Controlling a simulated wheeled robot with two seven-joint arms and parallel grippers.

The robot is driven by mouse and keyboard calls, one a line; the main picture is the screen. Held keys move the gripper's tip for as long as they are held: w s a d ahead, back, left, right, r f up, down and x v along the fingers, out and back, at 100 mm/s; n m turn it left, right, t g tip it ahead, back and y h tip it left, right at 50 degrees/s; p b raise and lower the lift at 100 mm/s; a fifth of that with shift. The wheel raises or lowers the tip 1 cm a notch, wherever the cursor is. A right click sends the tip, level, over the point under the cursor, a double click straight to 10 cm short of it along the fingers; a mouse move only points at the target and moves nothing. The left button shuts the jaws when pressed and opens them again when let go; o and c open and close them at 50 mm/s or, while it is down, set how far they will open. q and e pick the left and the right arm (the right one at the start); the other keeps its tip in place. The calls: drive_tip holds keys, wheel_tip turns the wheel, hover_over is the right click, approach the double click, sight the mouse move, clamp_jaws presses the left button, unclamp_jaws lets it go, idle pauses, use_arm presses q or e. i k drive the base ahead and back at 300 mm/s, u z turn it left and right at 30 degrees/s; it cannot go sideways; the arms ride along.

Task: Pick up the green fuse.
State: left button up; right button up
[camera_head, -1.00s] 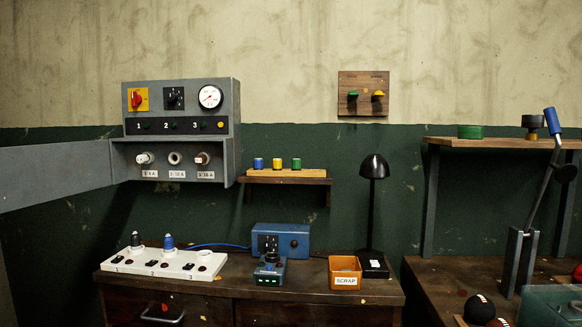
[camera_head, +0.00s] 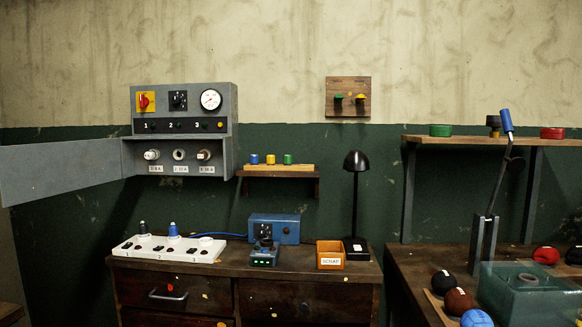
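The green fuse (camera_head: 287,159) is a small green cylinder, upright at the right end of a yellow-wood rack on a small wall shelf (camera_head: 280,173). A yellow fuse (camera_head: 270,159) and a blue fuse (camera_head: 254,159) stand to its left in the same row, apart from it. Nothing hides the green fuse. Neither of my grippers is in view.
A grey fuse cabinet (camera_head: 185,98) with its door swung open left is beside the shelf. Below, a wooden bench (camera_head: 205,269) holds a white strip (camera_head: 150,247), blue boxes, an orange scrap bin (camera_head: 330,248) and a black lamp (camera_head: 356,160). A second bench stands right.

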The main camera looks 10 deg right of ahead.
sight(286, 159)
drive_tip(key=z, duration=0.4)
drive_tip(key=i, duration=0.9)
drive_tip(key=u, duration=0.9)
